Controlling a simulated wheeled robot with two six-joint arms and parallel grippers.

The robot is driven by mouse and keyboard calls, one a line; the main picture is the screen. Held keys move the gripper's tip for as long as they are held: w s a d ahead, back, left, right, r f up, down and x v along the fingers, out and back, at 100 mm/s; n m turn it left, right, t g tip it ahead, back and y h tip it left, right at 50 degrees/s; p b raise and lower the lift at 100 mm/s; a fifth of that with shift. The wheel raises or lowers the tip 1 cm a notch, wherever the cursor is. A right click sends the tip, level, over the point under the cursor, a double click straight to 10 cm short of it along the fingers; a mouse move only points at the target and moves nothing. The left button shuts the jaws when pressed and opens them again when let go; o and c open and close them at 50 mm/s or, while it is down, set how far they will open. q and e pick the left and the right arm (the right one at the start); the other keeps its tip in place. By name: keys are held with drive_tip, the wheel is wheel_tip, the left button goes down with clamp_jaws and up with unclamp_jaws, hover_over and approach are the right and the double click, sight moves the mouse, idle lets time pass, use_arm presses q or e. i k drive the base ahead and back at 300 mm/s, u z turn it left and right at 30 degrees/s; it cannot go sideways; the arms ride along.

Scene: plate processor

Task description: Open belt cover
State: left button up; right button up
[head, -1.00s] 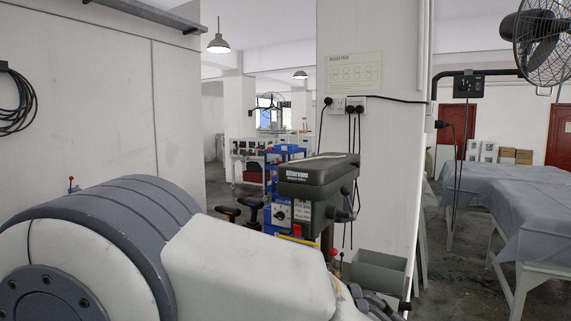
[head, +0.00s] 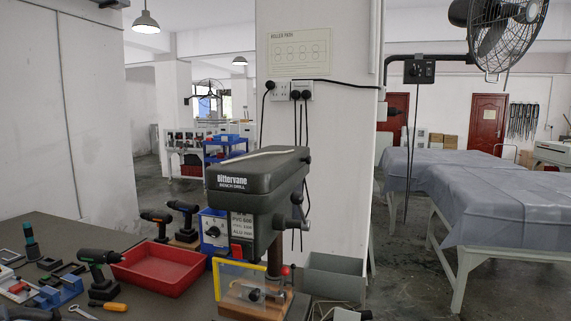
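A yellow-framed clear guard (head: 240,282) is at the front of the drill, low down. Neither my left nor my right gripper shows, so their state is hidden.
A grey bin (head: 337,276) is right of the drill. A pillar (head: 335,130) with plugged cables stands close behind it.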

sight(259, 171)
drive_tip(key=z, duration=0.55)
drive_tip(key=k, duration=1.3)
drive_tip(key=z, duration=0.65)
drive_tip(key=i, duration=0.9)
drive_tip(key=u, duration=0.45)
drive_tip(key=i, duration=1)
drive_tip(key=u, duration=1.1)
drive_tip(key=i, duration=0.45)
drive_tip(key=u, duration=0.3)
